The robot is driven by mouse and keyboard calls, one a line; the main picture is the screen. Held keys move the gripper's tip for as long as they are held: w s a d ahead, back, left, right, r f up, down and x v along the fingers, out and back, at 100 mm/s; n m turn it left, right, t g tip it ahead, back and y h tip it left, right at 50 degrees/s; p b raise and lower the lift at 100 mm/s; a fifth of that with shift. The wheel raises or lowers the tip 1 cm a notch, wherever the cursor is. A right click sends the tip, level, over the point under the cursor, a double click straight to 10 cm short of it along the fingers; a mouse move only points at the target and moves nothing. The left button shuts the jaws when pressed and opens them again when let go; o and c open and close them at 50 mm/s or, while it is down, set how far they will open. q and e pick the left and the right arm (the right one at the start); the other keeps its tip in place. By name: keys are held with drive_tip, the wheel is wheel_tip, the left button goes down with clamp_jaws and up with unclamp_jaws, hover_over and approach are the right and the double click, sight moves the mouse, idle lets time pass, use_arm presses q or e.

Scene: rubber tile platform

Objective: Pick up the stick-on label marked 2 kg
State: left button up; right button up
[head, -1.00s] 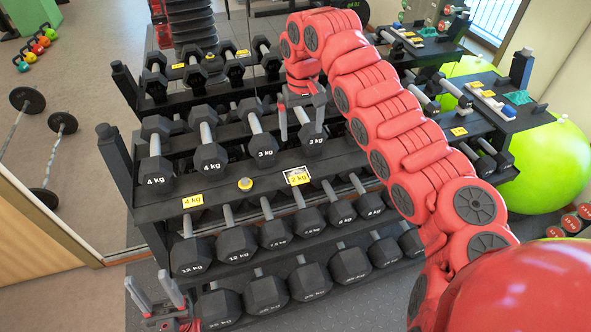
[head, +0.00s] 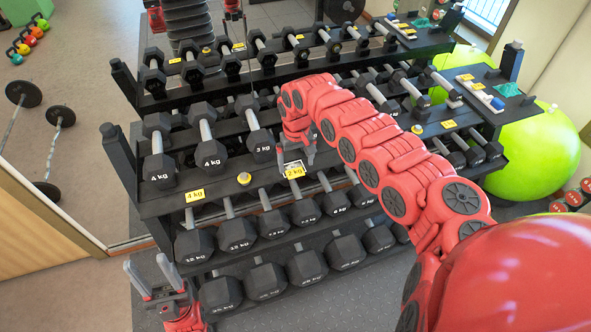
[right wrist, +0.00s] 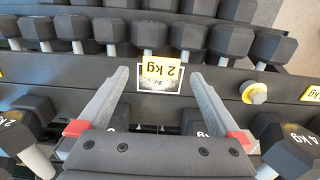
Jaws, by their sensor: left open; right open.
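The yellow 2 kg label (head: 295,172) lies at the front edge of the rack's middle shelf, overlapping a white-bordered card (right wrist: 147,84). In the right wrist view the label (right wrist: 161,71) appears upside down, between the fingertips. My right gripper (head: 299,163) is open and empty, just above and behind the label. In its wrist view the two grey fingers stand on either side of the card; contact cannot be told. My left gripper (head: 144,262) is open and empty at the lower left, in front of the rack, far from the label.
A yellow round object (head: 243,178) and a 4 kg label (head: 195,196) sit left of it on the same edge. Dumbbells (head: 209,150) stand close behind, and larger ones (head: 236,232) fill the shelf below. My right arm hides part of the rack.

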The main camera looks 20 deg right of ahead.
sight(296, 174)
drive_tip(key=shift+s+a+f+p, duration=0.1)
drive_tip(key=shift+f+p, duration=0.1)
drive_tip(key=shift+f, duration=0.4)
drive_tip(key=shift+s+a+f+p, duration=0.1)
drive_tip(key=shift+f+p, duration=0.05)
drive_tip(key=shift+f, duration=0.45)
drive_tip(key=shift+w+d+f, duration=0.1)
drive_tip(key=shift+d+f, duration=0.05)
drive_tip(key=shift+f, duration=0.15)
drive_tip(key=shift+f, duration=0.1)
drive_tip(key=c, duration=1.3)
